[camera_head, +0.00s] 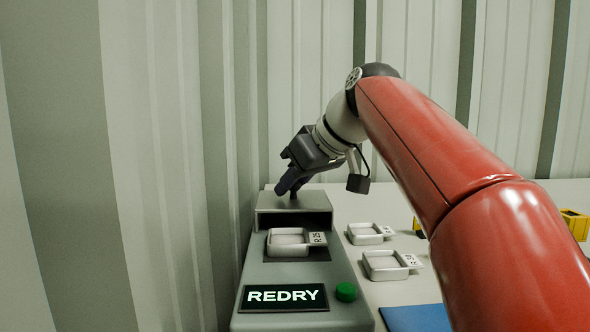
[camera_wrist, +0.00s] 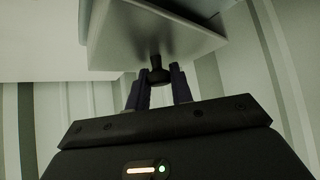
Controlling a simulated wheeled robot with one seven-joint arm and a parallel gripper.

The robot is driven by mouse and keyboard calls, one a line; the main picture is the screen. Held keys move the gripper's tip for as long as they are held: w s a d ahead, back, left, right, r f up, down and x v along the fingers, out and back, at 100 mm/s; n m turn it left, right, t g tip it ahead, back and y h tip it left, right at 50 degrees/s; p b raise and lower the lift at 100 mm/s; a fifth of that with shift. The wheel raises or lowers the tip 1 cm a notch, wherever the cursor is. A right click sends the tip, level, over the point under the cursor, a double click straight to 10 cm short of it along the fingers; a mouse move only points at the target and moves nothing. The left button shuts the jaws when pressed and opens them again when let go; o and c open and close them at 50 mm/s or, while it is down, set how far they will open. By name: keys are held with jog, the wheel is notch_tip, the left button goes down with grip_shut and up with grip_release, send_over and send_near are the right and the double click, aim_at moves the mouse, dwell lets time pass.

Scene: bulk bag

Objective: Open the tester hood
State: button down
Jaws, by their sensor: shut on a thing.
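The tester (camera_head: 344,270) is a grey-green box along the wall, with a lit "REDRY" display (camera_head: 284,297) and a green button (camera_head: 346,291) at its near end. Its grey hood (camera_head: 300,206) stands at the far end, behind the test spot, where a tray marked R 25 (camera_head: 289,243) sits uncovered. My gripper (camera_head: 288,188) is at the top of the hood. In the wrist view my gripper (camera_wrist: 158,92) is shut on the hood's dark knob (camera_wrist: 156,72), below the pale hood (camera_wrist: 160,35). The fingers partly hide the knob in the head view.
Two more small trays stand on the white table right of the tester, one farther (camera_head: 368,234) and one nearer (camera_head: 388,266). A blue mat (camera_head: 415,318) lies at the front. A yellow bin (camera_head: 575,224) is at the right. A corrugated wall (camera_head: 170,150) stands close on the left.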

jog(key=shift+w, duration=0.45)
jog(key=c, duration=1.3)
grip_release()
jog(key=shift+s+r, duration=0.1)
jog(key=p+v, duration=0.1)
jog(key=v, duration=0.6)
jog(key=shift+s+d+r, duration=0.15)
jog(key=shift+d+r, duration=0.05)
jog(key=shift+r, duration=0.05)
